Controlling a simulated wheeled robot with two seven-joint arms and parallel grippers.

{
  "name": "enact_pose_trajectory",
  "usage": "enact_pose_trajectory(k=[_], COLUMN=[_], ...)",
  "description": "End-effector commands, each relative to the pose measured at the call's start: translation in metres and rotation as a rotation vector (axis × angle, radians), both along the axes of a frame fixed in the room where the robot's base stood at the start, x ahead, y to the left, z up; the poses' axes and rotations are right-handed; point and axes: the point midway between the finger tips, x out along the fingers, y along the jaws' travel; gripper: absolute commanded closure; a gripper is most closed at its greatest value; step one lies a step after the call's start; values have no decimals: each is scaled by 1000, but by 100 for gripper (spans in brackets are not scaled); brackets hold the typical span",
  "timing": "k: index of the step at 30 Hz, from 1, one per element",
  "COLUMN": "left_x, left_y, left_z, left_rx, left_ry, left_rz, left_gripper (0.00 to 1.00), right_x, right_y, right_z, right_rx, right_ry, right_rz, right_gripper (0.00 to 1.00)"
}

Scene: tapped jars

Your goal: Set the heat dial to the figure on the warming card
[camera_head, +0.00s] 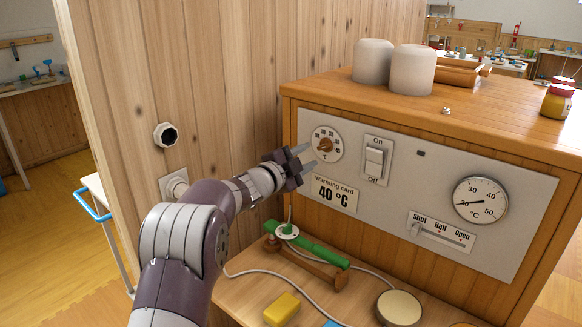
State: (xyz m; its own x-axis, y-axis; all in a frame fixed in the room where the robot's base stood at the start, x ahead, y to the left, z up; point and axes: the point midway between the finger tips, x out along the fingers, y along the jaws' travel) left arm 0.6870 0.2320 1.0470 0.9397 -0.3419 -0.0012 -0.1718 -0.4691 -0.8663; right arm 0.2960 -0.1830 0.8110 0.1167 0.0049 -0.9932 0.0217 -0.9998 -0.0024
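The heat dial (326,144) is a round white scale with a brown knob, at the upper left of the grey panel (520,222). Its small figures and pointer setting are too small to read surely. The warming card (335,193) is below the dial and reads 40 °C. My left gripper (311,155) is just left of the dial, its two light fingers apart and pointing towards the knob. Nothing shows between them, and they appear not to grip the knob. My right gripper is out of view.
Right of the dial are an On/Off switch (374,160), a thermometer gauge (480,200) with its needle near 30, and a Shut/Half/Open slider (415,229) at the Shut end. Below lie a green-handled tool (318,250), cable and yellow block (282,309). A wooden wall (200,70) stands left.

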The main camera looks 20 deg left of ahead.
Motion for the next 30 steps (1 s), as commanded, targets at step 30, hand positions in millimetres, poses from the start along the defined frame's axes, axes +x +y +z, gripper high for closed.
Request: enact_pose_trajectory(k=[30], left_x=[-77], left_y=[28], left_z=[0], left_rx=[-1], left_ry=[0], left_rz=[0], left_gripper=[62], right_x=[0], right_y=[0], right_z=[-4], right_rx=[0], right_ry=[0], right_rz=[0], right_gripper=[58])
